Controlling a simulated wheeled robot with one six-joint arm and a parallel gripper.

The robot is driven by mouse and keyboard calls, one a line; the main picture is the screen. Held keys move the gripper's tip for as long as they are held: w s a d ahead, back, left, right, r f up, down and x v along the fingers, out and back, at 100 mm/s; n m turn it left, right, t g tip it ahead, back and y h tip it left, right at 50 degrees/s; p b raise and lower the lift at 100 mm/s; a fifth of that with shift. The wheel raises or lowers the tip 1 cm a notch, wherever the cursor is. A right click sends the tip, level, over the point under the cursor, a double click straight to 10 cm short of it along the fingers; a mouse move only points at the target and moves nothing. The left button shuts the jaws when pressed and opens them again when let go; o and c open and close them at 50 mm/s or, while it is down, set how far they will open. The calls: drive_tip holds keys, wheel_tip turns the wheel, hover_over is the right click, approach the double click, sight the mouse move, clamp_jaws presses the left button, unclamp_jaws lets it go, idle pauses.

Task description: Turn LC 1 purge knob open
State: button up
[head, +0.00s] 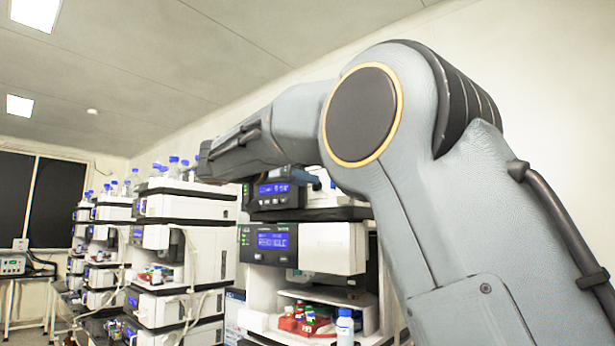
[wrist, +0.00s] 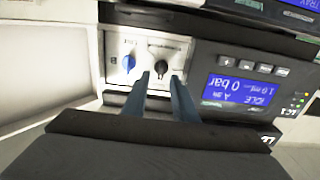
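In the wrist view, the picture is turned so the pump's text is upside down. A white panel (wrist: 115,45) carries a black knob (wrist: 160,68) and a blue knob (wrist: 128,62) to its left. Their small labels are too blurred to read, so I cannot tell which one is marked purge. My gripper (wrist: 159,77) is open, with its two blue-grey fingers apart and the black knob between their tips. I cannot tell whether either finger touches it. The pump's dark front has a blue display (wrist: 237,88) reading IDLE and 0 bar, with an LC 1 marking.
In the head view, my arm covers much of the right side. Instrument stacks (head: 185,208) stand in a row to the left, with blue-capped bottles (head: 178,168) on top. Another module (head: 305,240) and red vial racks (head: 300,322) are below the arm.

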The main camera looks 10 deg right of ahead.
drive_tip(key=shift+p+x, duration=0.3)
drive_tip(key=shift+x, duration=0.75)
clamp_jaws()
drive_tip(key=shift+w+f+n+b, duration=0.1)
drive_tip(key=shift+n+b, duration=0.3)
drive_tip(key=shift+w+a+f+n+b, duration=0.1)
drive_tip(key=shift+n+b, duration=0.15)
drive_tip(key=shift+n, duration=2.2)
drive_tip(key=shift+w+a+f+n+b, duration=0.1)
drive_tip(key=shift+n+b, duration=0.15)
drive_tip(key=shift+n, duration=2.25)
drive_tip(key=shift+w+a+f+n+b, duration=0.1)
drive_tip(key=shift+n+b, duration=0.15)
drive_tip(key=shift+n, duration=2.2)
